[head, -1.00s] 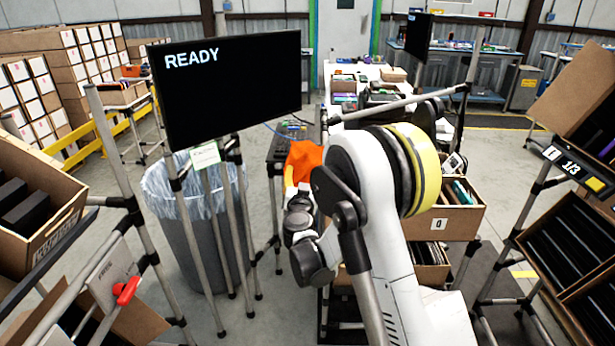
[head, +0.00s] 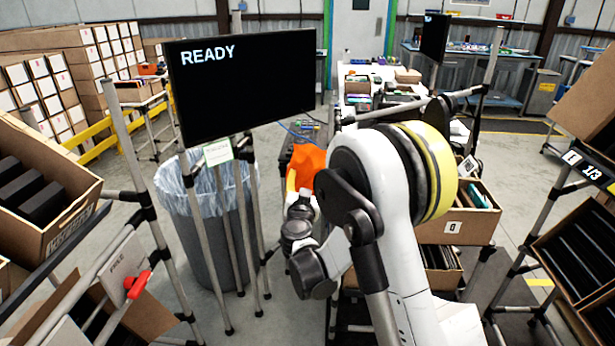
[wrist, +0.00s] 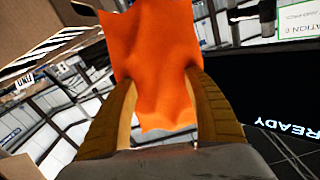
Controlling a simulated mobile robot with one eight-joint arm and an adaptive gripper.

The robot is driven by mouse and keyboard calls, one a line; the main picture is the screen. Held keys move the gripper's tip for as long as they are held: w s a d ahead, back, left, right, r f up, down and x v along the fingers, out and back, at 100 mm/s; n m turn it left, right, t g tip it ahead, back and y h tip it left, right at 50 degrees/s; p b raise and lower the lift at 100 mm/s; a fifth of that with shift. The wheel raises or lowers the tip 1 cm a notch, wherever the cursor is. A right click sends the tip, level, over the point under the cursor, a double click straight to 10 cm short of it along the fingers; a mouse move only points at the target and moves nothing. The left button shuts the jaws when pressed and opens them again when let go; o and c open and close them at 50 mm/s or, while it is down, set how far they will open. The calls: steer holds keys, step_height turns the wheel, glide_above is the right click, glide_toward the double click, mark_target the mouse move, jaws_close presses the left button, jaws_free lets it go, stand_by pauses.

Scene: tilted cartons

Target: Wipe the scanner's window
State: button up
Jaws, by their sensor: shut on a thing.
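My gripper (wrist: 157,85) is shut on an orange cloth (wrist: 150,45), which hangs between its two brown fingers and spreads past them in the wrist view. In the head view the cloth (head: 306,162) is held up beyond my white arm, in front of a dark stand near the centre. Most of the gripper is hidden there by the cloth and arm. I cannot pick out the scanner or its window in either view. A black screen (head: 245,90) reads READY; its edge also shows at the right of the wrist view.
A grey bin (head: 205,240) with a clear liner stands left of the arm. Tilted cartons stand on racks at the left (head: 45,225) and right (head: 575,250). A carton (head: 462,225) sits right of my arm. Metal posts stand close around the screen.

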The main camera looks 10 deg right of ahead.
steer(key=shift+v, duration=1.2)
steer(key=shift+s, duration=0.1)
steer(key=shift+b+v, duration=0.45)
steer(key=shift+v, duration=1.05)
steer(key=shift+s+d+r, duration=0.1)
steer(key=shift+d+r, duration=0.1)
steer(key=shift+r, duration=0.05)
steer(key=s+n+y, duration=0.1)
steer(key=y, duration=0.1)
steer(key=s+d+r+n+y, duration=0.1)
steer(key=s, duration=0.1)
steer(key=s+n+y, duration=0.1)
steer(key=s+y, duration=0.1)
steer(key=shift+s+d+r+n+t+y, duration=0.15)
steer(key=shift+d+r+n+t+y, duration=0.15)
steer(key=shift+r+t, duration=0.1)
